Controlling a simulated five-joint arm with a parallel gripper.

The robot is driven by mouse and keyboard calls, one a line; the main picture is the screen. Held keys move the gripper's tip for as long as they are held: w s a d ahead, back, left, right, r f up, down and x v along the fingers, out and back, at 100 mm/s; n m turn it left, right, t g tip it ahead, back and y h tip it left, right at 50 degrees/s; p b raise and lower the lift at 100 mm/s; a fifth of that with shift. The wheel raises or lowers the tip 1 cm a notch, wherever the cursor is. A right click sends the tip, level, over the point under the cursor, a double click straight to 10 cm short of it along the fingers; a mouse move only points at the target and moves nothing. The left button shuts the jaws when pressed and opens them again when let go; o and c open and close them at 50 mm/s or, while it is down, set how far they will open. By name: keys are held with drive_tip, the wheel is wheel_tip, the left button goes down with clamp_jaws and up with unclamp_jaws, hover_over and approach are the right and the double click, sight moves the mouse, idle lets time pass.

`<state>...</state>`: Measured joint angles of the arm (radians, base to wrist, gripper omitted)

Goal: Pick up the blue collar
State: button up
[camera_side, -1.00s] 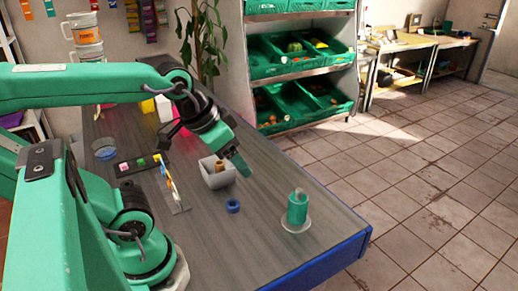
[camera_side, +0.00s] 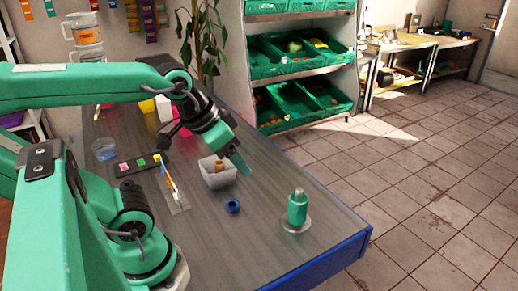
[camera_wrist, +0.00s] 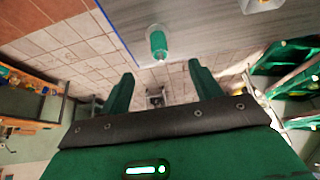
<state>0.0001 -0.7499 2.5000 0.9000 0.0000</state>
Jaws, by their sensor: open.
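The blue collar (camera_side: 232,206) is a small ring lying on the grey table (camera_side: 270,245), in front of the white box in the side view. My gripper (camera_side: 243,168) is above the table, beside the white box and higher than the collar, apart from it. In the wrist view my gripper (camera_wrist: 160,80) has its two green fingers spread with nothing between them. The collar does not show clearly in the wrist view.
A white box (camera_side: 212,180) holds a tan ring (camera_side: 219,166). A green cylinder (camera_side: 297,208) stands on a pale round base near the table's right edge; it also shows in the wrist view (camera_wrist: 158,45). A dark tray (camera_side: 130,167) with coloured blocks lies left. The front table is clear.

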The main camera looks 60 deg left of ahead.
idle(0.3)
drive_tip(key=m+g, duration=0.5)
drive_tip(key=g, duration=0.1)
approach(232, 201)
drive_tip(key=shift+s+d+f, duration=0.35)
drive_tip(key=shift+d+f, duration=0.1)
drive_tip(key=shift+d, duration=0.3)
drive_tip(key=shift+f+n, duration=0.3)
drive_tip(key=shift+f, duration=1)
drive_tip(key=shift+a+f, duration=0.15)
drive_tip(key=shift+f, duration=2.45)
